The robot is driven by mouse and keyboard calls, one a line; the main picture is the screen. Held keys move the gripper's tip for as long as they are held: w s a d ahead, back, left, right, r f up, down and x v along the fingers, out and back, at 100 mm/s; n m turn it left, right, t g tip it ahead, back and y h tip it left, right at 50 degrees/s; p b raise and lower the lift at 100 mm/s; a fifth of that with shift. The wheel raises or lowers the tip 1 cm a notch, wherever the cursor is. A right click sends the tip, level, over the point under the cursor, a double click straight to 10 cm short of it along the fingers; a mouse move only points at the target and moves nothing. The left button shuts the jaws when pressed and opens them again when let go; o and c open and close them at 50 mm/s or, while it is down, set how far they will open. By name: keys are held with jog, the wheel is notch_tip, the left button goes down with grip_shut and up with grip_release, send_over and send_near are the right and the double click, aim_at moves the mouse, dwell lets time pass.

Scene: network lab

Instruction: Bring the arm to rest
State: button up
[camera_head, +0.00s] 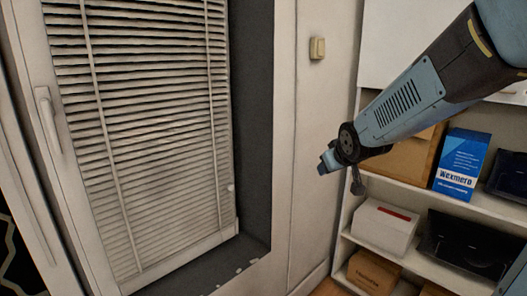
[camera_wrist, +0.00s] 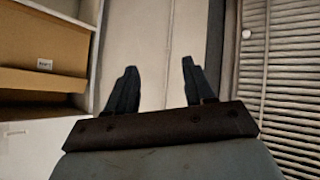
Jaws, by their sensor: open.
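My arm reaches in from the upper right in the head view, slanting down to the left. My gripper (camera_head: 327,161) is at its end, in front of the wall between the window and the shelf. In the wrist view my gripper (camera_wrist: 160,88) shows two dark fingers standing apart, with nothing between them. Pale wall shows behind the fingers. The gripper touches nothing that I can see.
A window with slatted blinds (camera_head: 140,130) fills the left, above a dark sill (camera_head: 205,270). A shelf unit (camera_head: 408,190) at right holds a blue box (camera_head: 461,164), a white box (camera_head: 384,227) and a brown box (camera_head: 373,272). A light switch (camera_head: 317,48) is on the wall.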

jog(key=s+d+r+m+g, duration=0.1)
jog(key=s+d+m+g, duration=0.1)
jog(key=s, duration=1)
jog(key=s+d+r+m+g, duration=0.2)
jog(key=s, duration=1)
jog(key=shift+s+d+r+g+h, duration=0.25)
jog(key=shift+s+r+g+h, duration=0.05)
jog(key=shift+s+h, duration=0.1)
jog(key=shift+c, duration=0.4)
